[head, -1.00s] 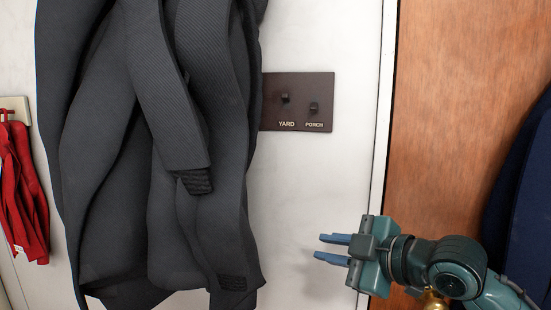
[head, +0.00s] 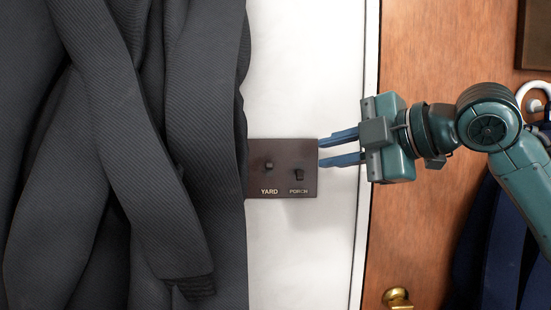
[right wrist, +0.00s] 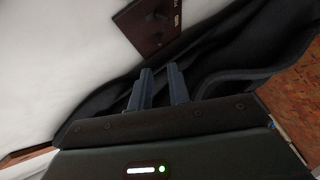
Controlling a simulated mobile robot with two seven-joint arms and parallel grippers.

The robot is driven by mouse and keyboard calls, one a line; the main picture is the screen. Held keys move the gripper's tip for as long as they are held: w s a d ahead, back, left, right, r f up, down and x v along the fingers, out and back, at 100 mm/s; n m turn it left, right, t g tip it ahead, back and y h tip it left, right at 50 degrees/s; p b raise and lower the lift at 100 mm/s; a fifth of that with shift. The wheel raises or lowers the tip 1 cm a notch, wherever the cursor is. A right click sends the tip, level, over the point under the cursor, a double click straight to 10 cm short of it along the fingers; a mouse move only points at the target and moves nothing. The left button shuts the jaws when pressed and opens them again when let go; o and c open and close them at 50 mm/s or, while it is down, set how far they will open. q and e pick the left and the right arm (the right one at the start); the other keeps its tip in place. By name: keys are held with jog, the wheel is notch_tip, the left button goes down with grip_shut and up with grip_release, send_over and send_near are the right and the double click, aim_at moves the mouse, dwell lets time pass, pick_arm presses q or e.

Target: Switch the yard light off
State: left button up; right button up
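A dark brown switch plate (head: 283,187) is on the white wall with two small toggles. The left toggle, labelled YARD (head: 269,166), sits a little higher than the right one, labelled PORCH (head: 299,174); I cannot tell on from off. My right gripper (head: 321,152) points left, its two blue fingers parted and empty, their tips by the plate's right edge on the PORCH side. I cannot tell whether they touch it. In the right wrist view the plate (right wrist: 130,22) lies beyond the fingers (right wrist: 160,68), partly cut off by the frame. My left gripper is not in view.
A dark grey coat (head: 120,150) hangs just left of the plate and reaches its left edge. A wooden door (head: 425,220) with a brass knob (head: 397,297) is at the right, with dark blue clothing (head: 490,240) hanging beyond. White wall is bare below the plate.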

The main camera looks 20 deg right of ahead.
aim_at(271, 166)
jog(key=p+x, duration=0.1)
jog(key=x, duration=1)
jog(key=shift+w+a+f+p, duration=0.15)
jog(key=shift+w+f+p, duration=0.1)
jog(key=shift+p, duration=0.15)
grip_shut()
